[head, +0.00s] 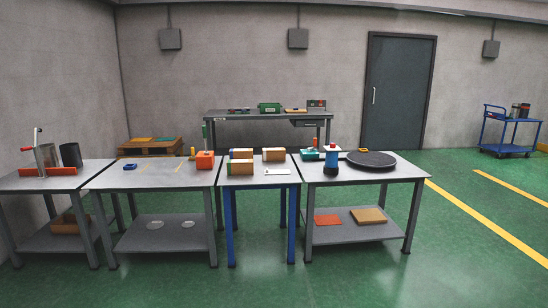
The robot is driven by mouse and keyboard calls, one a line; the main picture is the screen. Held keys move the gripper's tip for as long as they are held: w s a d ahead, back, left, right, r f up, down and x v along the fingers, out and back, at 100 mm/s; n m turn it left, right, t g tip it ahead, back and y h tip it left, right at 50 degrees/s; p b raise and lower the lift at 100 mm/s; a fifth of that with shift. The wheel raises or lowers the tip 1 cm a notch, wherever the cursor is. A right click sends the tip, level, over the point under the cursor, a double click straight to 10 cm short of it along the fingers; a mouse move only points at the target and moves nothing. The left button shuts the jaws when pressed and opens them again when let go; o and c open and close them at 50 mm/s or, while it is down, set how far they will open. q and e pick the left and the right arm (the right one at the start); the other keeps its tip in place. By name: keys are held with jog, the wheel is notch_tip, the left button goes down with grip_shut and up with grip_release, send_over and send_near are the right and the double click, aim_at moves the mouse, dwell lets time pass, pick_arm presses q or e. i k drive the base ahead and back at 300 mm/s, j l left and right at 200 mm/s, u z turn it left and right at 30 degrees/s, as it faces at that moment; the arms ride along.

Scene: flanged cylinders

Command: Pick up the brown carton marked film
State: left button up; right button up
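Three brown cartons stand on the blue-legged middle table (262,181). One is at the back left (242,154), one at the front left (241,168), and one at the back right (273,155). The two left cartons show a coloured strip at their left ends. The markings are too small to read, so I cannot tell which is marked film. A white flat item (277,172) lies in front of the back right carton. Neither of my grippers is in view.
The left table holds an orange block (205,160) and a blue part (130,167). A workbench (230,116) stands behind. Green floor in front of the tables is clear.

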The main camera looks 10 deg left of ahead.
aim_at(279, 154)
jog(key=i+z, duration=0.15)
jog(key=i, duration=0.8)
jog(key=i+l, duration=0.1)
jog(key=i, duration=1.95)
